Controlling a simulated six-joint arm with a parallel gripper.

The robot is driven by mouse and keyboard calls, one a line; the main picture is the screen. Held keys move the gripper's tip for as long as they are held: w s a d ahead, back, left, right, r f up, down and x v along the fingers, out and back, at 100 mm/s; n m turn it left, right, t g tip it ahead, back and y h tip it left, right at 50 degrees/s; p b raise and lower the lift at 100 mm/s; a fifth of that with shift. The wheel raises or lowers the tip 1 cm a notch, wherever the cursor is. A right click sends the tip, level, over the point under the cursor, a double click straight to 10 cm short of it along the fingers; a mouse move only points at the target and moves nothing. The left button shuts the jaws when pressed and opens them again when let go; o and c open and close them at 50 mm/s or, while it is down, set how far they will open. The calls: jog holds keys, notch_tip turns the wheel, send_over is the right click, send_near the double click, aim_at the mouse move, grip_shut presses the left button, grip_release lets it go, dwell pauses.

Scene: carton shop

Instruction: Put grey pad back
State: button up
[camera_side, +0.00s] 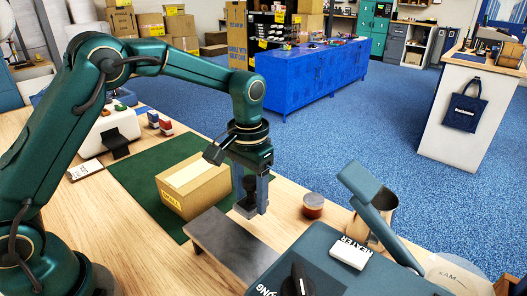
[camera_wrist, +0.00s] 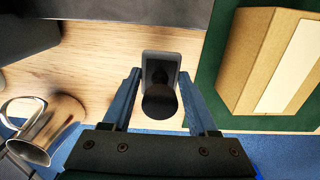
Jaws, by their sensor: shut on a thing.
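The grey pad (camera_side: 245,211) is a small grey block with a dark round knob, hanging at the lower end of my gripper (camera_side: 251,195). In the wrist view the grey pad (camera_wrist: 160,57) sits between the two fingertips of my gripper (camera_wrist: 160,76), with the dark knob toward the camera. My gripper is shut on it. In the side view it is just beyond the far edge of a low dark metal stand (camera_side: 238,248) and right of the carton. I cannot tell its exact height above the table.
A closed cardboard carton (camera_side: 195,187) stands on a green mat (camera_side: 133,172). A reddish lidded jar (camera_side: 313,206) and a metal mug (camera_wrist: 48,128) stand nearby. Bare wooden table (camera_side: 115,235) shows at front left.

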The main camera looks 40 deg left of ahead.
aim_at(259, 229)
jog(key=shift+w+d+f, duration=0.25)
jog(key=shift+d+f, duration=0.25)
jog(key=shift+d, duration=0.3)
jog(key=shift+f, duration=2)
jog(key=shift+f, duration=0.15)
jog(key=o, duration=1.2)
